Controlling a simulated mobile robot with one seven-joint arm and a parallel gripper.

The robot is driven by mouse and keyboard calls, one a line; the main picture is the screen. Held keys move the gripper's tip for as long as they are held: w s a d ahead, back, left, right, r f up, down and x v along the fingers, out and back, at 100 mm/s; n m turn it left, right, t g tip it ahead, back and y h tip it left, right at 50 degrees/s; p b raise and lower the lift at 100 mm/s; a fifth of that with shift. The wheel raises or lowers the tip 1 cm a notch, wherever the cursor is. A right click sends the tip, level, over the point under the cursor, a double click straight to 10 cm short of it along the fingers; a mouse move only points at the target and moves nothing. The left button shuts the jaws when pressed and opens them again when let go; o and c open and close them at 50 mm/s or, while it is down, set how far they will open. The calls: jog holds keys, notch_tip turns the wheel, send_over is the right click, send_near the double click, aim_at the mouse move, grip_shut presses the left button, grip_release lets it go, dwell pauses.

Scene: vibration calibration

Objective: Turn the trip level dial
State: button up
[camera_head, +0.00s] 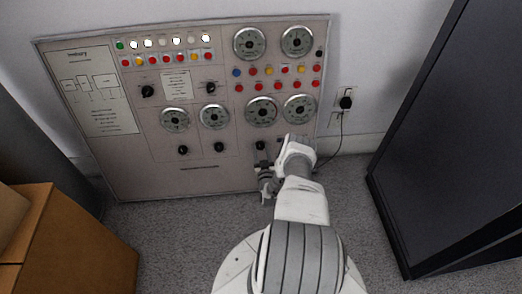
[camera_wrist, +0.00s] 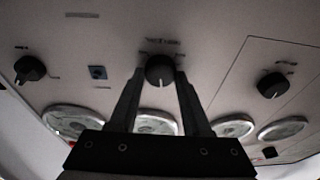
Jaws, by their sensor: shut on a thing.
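The panel (camera_head: 230,180) carries a black round dial (camera_wrist: 160,68) with a white pointer line, between my fingers in the wrist view. A small label beside it is too blurred to read for certain. In the head view this dial (camera_head: 260,145) shows below a large round gauge, just past my fingertips. My gripper (camera_wrist: 160,76) is shut on the dial, one finger on each side. In the head view my gripper (camera_head: 262,160) reaches the lower right part of the panel, and my wrist hides the panel to its right.
Other black knobs sit on either side, one left (camera_wrist: 30,68) and one right (camera_wrist: 272,85) in the wrist view. A dark cabinet (camera_head: 440,130) stands at right, a cardboard box (camera_head: 80,245) at lower left. A plugged outlet (camera_head: 345,100) is right of the panel.

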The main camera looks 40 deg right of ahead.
jog(key=shift+n, duration=0.3)
grip_shut()
jog(key=n+y, duration=0.1)
jog(key=n, duration=0.2)
jog(key=shift+n, duration=0.3)
jog(key=shift+n+y, duration=0.4)
jog(key=shift+n, duration=1)
jog(key=shift+d+n, duration=0.1)
jog(key=shift+n, duration=0.2)
jog(key=o, duration=1.2)
grip_release()
jog(key=shift+s, duration=0.15)
